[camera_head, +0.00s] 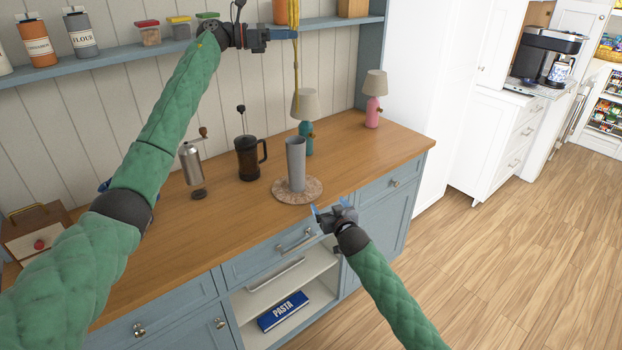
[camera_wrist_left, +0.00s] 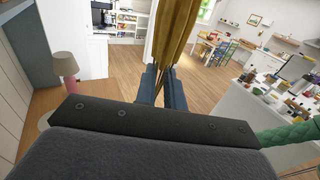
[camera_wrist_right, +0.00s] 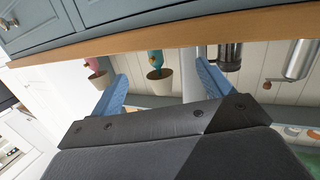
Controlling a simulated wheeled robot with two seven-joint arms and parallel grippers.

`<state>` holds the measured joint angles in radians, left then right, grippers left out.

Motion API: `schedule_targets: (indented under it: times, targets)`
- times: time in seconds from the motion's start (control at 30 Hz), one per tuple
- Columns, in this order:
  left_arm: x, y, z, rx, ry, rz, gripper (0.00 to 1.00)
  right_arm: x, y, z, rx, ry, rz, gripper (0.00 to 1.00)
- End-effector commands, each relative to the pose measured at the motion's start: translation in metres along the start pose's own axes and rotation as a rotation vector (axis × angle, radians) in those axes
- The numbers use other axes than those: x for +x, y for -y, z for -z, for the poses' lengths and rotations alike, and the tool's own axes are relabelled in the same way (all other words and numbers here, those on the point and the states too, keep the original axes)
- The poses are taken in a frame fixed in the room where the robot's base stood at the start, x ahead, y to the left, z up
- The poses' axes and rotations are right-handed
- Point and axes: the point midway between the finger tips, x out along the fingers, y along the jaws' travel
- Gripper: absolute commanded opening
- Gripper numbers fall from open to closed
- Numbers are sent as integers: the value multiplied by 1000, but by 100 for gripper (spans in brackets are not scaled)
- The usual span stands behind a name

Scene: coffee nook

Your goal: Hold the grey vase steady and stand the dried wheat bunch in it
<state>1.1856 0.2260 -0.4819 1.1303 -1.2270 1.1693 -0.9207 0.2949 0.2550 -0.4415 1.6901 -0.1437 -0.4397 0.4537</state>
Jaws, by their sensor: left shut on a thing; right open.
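The grey vase (camera_head: 296,168) stands upright on a round mottled mat (camera_head: 283,194) on the wooden counter. The wheat bunch (camera_head: 294,14) is golden yellow, with thin stems hanging down above the counter. My left gripper (camera_head: 290,35) is shut on it, high above and behind the vase. The left wrist view shows the bunch (camera_wrist_left: 174,38) between the blue fingers (camera_wrist_left: 161,88). My right gripper (camera_head: 323,211) is open and empty at the counter's front edge, just right of and in front of the vase. In the right wrist view the vase (camera_wrist_right: 190,62) is partly hidden behind a finger.
A French press (camera_head: 248,157) and a steel grinder (camera_head: 192,168) stand left of the vase. A teal lamp (camera_head: 306,108) stands behind it and a pink lamp (camera_head: 373,100) at the right. A shelf (camera_head: 120,58) with jars runs along the wall. The counter's front right is clear.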

Motion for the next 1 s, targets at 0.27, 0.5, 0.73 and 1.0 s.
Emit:
schedule_targets:
  times: [0.27, 0.5, 0.73, 1.0]
  targets:
    - [0, 0, 0, 0, 0, 0, 0, 22, 39, 74, -2, -104, 90, 80]
    - [0, 0, 0, 0, 0, 0, 0, 31, 49, 88, 0, -121, 110, 80]
    - [0, 0, 0, 0, 0, 0, 0, 62, 52, 92, 0, -120, 109, 80]
    - [0, 0, 0, 0, 0, 0, 0, 104, 57, 97, -1, -120, 110, 80]
